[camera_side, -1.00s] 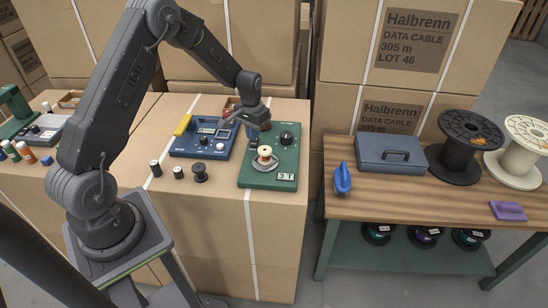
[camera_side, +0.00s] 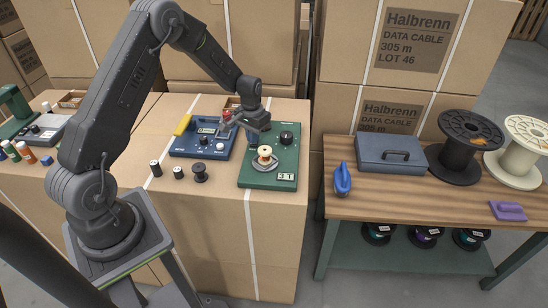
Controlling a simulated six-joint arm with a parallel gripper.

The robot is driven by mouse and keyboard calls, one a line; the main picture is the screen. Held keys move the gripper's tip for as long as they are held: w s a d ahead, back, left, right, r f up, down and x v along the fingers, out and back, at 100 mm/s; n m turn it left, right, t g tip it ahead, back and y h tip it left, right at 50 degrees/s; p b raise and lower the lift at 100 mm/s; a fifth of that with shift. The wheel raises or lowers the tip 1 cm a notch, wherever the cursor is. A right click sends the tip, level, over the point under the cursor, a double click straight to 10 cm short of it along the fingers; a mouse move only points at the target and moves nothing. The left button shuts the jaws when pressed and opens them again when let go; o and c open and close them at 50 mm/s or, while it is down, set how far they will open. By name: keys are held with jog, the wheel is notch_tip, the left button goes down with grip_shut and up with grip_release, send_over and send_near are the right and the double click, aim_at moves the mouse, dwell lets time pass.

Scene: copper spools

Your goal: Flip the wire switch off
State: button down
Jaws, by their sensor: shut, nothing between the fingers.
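The blue control unit (camera_side: 186,150) sits on the cardboard-topped bench, with a small display (camera_side: 207,128) and pale knobs (camera_side: 220,146) on its top. The green winder (camera_side: 268,180) stands to its right, with a copper spool (camera_side: 264,152) on a round plate and a black knob (camera_side: 287,138) at the back.
A yellow object (camera_side: 183,125) lies at the blue unit's left edge. Several small dark spools (camera_side: 200,172) stand in front of it. Cartons rise close behind. The wooden table (camera_side: 400,204) at right holds a blue-grey case (camera_side: 390,153) and large reels (camera_side: 460,150).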

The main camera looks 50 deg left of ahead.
jog(key=shift+f, duration=0.55)
dwell(0.4)
jog(key=shift+r, duration=3.5)
